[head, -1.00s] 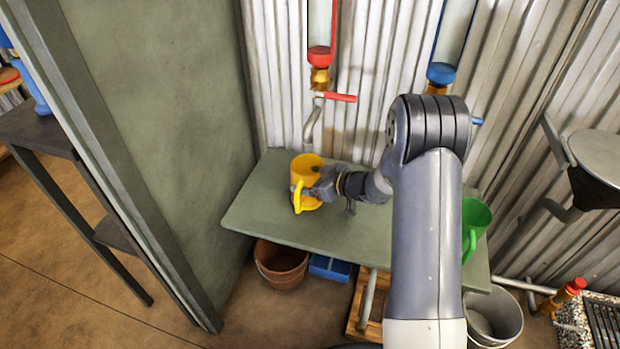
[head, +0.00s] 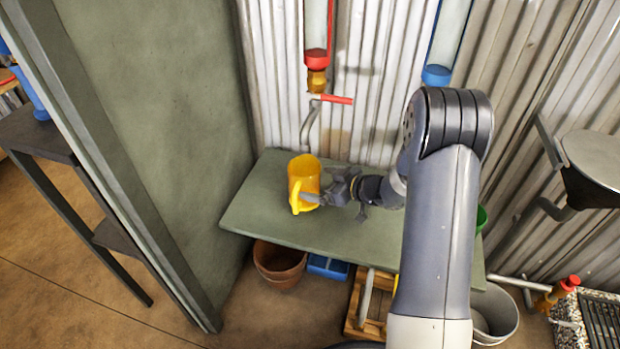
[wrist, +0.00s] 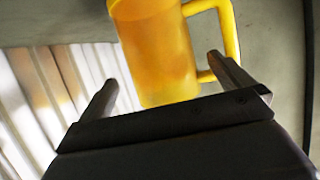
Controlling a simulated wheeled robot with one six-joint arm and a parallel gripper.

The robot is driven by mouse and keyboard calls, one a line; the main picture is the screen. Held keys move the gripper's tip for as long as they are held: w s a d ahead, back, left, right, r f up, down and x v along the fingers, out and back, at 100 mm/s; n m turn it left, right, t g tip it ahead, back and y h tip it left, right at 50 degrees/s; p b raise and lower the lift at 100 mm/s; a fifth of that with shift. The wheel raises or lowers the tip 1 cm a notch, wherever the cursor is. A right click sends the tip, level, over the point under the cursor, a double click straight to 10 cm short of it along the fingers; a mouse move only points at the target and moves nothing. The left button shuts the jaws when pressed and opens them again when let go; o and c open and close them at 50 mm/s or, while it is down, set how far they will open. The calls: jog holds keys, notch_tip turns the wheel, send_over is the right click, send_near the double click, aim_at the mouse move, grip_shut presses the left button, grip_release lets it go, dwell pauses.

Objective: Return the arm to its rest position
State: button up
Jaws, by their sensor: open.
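My gripper (head: 322,188) is open at the right side of a yellow mug (head: 303,178) on the green table (head: 275,225). The mug stands upright with its handle toward the front. In the wrist view, the yellow mug (wrist: 155,50) fills the space ahead of my two spread fingers (wrist: 165,85), its handle at the right by one fingertip. I cannot tell whether a finger touches the handle. My arm reaches in from the right and hides part of the table.
A tap with a red lever (head: 330,99) hangs on the corrugated wall above the mug. A green mug (head: 482,219) is mostly hidden behind my arm. A green-grey partition (head: 160,120) stands at the left. A terracotta pot (head: 279,264) and a blue tray (head: 328,266) sit below the table.

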jog(key=p+v, duration=0.1)
jog(key=v, duration=0.4)
jog(key=shift+s+d+r, duration=0.1)
jog(key=shift+s+d, duration=0.2)
jog(key=b+x, duration=0.3)
jog(key=x, duration=0.7)
jog(key=shift+w+a, duration=0.35)
jog(key=shift+r, duration=0.3)
jog(key=shift+r, duration=0.1)
